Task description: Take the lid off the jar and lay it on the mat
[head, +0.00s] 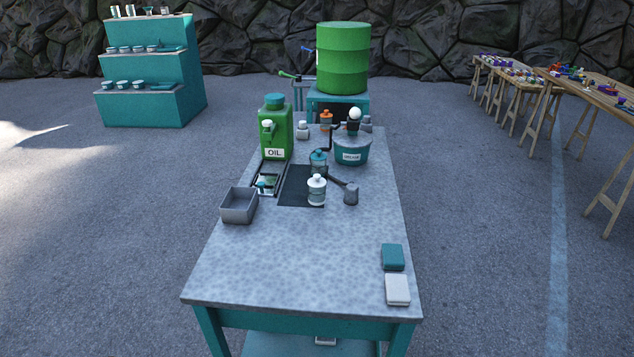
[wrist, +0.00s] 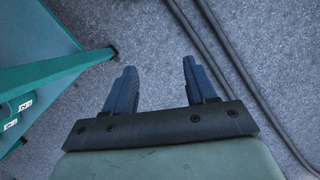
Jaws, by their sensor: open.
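A white bottle-like jar (head: 317,192) with a white top stands upright at the front right of a dark mat (head: 292,190) on the workbench. A teal jar-like container (head: 318,160) with a lighter top stands behind it, near the mat's back edge. I cannot tell for certain which one is the task's jar. No loose lid shows on the mat. My gripper (wrist: 158,66) is open and empty in the wrist view, over bare grey ground beside a teal frame, with no jar in that view. It does not show in the head view.
The workbench (head: 290,265) is clear in front, left of teal and white blocks (head: 393,257). A grey tray (head: 239,205), green oil can (head: 277,130), teal grease tub (head: 352,151) and grey cup (head: 351,194) surround the mat. A green drum (head: 343,58) stands behind.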

